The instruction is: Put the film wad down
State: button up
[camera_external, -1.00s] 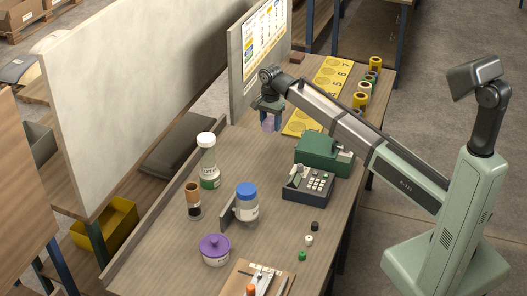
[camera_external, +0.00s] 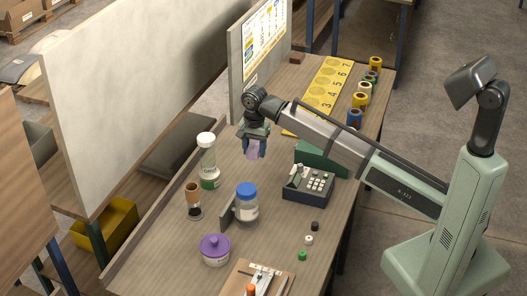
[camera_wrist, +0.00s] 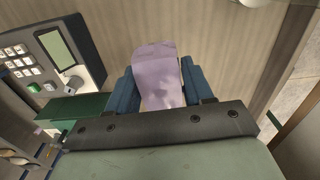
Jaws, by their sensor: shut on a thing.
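The film wad (camera_external: 253,150) is a pale purple, translucent piece. My gripper (camera_external: 254,151) is shut on it and holds it over the bench, to the right of the tall green-and-white jar. In the wrist view the film wad (camera_wrist: 157,75) stands between my two blue fingers (camera_wrist: 161,85), its upper part sticking out past the fingertips. Its lower end is hidden behind the dark gripper bar. In the wrist view bare wood lies beyond it. How high it is above the bench I cannot tell exactly.
A tall jar (camera_external: 208,165) with a white lid stands left of my gripper. A blue-lidded jar (camera_external: 246,204) is below it. A keypad device (camera_external: 308,185) and a green dispenser (camera_external: 318,158) stand to the right. A yellow numbered mat (camera_external: 330,85) and tape rolls lie farther back.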

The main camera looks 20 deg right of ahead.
aim_at(256, 179)
jog(key=shift+s+d+f+m, duration=0.1)
jog(key=shift+s+f+m, duration=0.05)
jog(key=shift+f+m, duration=0.15)
jog(key=shift+f, duration=4.8)
jog(key=shift+f, duration=0.1)
jog(key=o, duration=1)
notch_tip(256, 179, up, 12)
jog(key=shift+r, duration=0.15)
